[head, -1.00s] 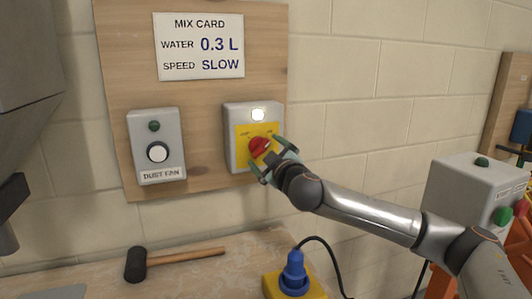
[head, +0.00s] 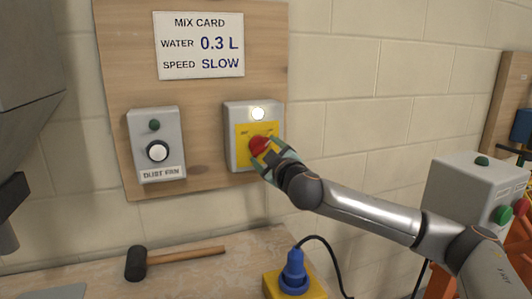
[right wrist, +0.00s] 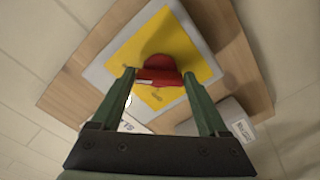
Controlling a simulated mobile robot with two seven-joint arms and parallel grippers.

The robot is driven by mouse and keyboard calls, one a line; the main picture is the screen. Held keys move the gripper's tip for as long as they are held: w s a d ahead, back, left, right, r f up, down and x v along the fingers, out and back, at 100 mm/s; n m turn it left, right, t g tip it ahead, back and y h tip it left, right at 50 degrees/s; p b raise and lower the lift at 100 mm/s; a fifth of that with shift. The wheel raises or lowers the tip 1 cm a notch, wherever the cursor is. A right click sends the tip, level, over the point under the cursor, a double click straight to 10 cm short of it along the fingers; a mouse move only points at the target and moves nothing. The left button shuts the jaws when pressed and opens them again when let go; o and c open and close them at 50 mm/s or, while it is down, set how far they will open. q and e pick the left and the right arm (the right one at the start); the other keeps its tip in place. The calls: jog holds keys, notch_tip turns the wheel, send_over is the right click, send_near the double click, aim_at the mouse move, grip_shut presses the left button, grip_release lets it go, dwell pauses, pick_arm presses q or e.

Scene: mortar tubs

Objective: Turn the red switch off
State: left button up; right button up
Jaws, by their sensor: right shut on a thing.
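The red switch (head: 259,143) is a rotary knob on a yellow plate (head: 243,158) on a grey box on the wooden wall board. A white lamp (head: 258,114) above it is lit. My right gripper (head: 269,151) is shut on the red switch. The right wrist view shows the red switch (right wrist: 160,70) between the two green fingers (right wrist: 158,80). The fingers partly cover the switch and plate in the head view. The small markings around the knob are too small to read surely. My left gripper is not in view.
A grey dust fan box (head: 157,172) with a white button is left of the switch box. A mallet (head: 137,263) lies on the bench below. A blue plug (head: 293,272) stands in a yellow socket. A grey control box (head: 461,198) is at right.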

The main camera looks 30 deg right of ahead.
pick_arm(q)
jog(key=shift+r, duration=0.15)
pick_arm(e)
jog(key=n+p, duration=0.2)
jog(key=shift+r+n, duration=0.15)
jog(key=shift+n, duration=0.15)
jog(key=n+p, duration=0.4)
jog(key=shift+r, duration=0.15)
jog(key=n+p, duration=0.6)
jog(key=shift+r+n, duration=0.15)
jog(key=shift+n, duration=0.25)
jog(key=shift+n+p, duration=0.9)
jog(key=shift+n, duration=0.2)
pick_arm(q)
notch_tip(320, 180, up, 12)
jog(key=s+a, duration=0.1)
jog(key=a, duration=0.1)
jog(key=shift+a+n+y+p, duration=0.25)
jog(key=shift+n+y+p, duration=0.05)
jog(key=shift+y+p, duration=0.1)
pick_arm(e)
jog(key=shift+n, duration=1.2)
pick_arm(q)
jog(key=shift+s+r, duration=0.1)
pick_arm(e)
jog(key=o, duration=1.2)
